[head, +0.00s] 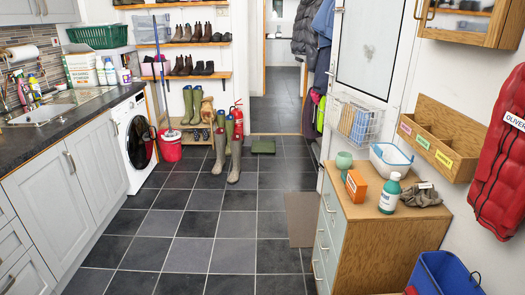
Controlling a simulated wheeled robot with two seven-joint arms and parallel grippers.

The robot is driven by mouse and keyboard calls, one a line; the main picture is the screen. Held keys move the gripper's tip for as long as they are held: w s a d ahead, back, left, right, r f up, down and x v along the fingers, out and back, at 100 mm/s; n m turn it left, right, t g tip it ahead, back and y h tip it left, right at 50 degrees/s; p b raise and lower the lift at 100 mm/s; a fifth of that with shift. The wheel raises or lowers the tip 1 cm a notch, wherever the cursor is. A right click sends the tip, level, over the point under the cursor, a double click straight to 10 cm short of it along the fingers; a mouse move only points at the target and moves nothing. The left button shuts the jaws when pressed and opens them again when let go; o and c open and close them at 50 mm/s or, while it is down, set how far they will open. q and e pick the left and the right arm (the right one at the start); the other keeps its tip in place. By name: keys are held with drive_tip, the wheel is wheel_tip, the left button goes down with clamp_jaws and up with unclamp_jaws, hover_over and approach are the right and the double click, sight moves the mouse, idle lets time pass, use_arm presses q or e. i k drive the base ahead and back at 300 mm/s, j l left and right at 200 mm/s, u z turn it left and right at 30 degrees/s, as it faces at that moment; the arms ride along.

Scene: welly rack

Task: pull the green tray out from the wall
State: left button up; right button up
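A small dark green tray (263,146) lies flat on the tiled floor at the far end of the room, in front of the doorway threshold. It is small in the head view, and I cannot tell whether it touches the wall. The nearer grey-green boots (234,163) stand on the floor a short way in front and to the left, and the other green boots (187,105) stand farther back under the shelves. Neither of my grippers shows in the head view.
A red bucket (170,151) and a red fire extinguisher (237,113) stand at the back left. A wooden drawer unit (375,255) stands on the right, with a brown mat (301,219) beside it. The middle tiled floor is clear between counter and drawers.

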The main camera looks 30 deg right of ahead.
sight(258, 147)
drive_tip(key=i+z, duration=0.25)
drive_tip(key=i, duration=0.2)
drive_tip(key=i+z, duration=0.2)
drive_tip(key=i, duration=0.2)
drive_tip(key=i+j+z, duration=0.25)
drive_tip(key=i, duration=0.2)
drive_tip(key=i+j+z, duration=0.25)
drive_tip(key=i, duration=0.15)
drive_tip(key=i+j+z, duration=0.1)
drive_tip(key=i+z, duration=0.15)
drive_tip(key=i, duration=2)
drive_tip(key=i+z, duration=0.25)
drive_tip(key=i, duration=0.4)
drive_tip(key=i+j+z, duration=0.1)
drive_tip(key=i+z, duration=0.15)
drive_tip(key=i, duration=0.4)
drive_tip(key=i+l+u, duration=0.2)
drive_tip(key=i+u, duration=0.2)
drive_tip(key=i+l+u, duration=0.45)
drive_tip(key=i, duration=0.15)
